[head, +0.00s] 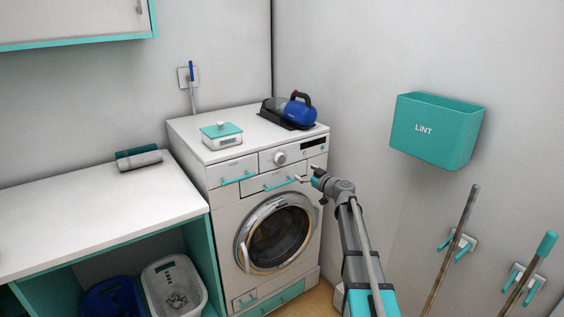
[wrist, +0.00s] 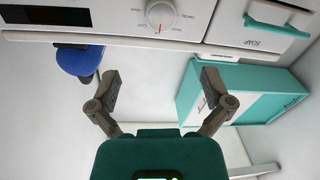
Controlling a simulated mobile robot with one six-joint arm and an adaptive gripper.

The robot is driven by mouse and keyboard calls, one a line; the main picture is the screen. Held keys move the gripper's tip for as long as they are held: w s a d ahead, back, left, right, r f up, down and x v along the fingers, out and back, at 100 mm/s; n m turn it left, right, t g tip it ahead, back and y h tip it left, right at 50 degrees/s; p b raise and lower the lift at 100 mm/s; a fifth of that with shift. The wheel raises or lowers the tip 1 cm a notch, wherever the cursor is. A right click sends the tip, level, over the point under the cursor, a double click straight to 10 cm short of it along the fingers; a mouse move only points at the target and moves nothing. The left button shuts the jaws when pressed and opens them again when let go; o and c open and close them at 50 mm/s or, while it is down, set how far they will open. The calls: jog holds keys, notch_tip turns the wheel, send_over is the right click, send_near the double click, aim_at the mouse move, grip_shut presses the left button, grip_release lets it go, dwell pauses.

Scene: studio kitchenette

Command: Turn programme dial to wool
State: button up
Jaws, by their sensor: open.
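The programme dial (head: 280,158) is a round white knob on the upper front panel of the white washing machine (head: 228,225). My gripper (head: 300,179) is in front of the panel, a little below and right of the dial in the head view. In the wrist view my gripper (wrist: 161,86) has its two fingers wide apart, empty and clear of the dial.
A teal-handled drawer (wrist: 275,20) marked SOAP is beside the dial. A teal-lidded box (head: 221,134) and a blue appliance (head: 297,112) stand on the machine. A teal LINT bin (head: 437,131) hangs on the right wall. A white counter (head: 85,220) stands left.

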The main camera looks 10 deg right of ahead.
aim_at(282, 160)
jog(key=shift+w, duration=0.1)
jog(key=x, duration=1.3)
jog(key=shift+w+a, duration=0.2)
jog(key=shift+w, duration=0.05)
jog(key=c, duration=1.1)
jog(key=shift+o, duration=0.2)
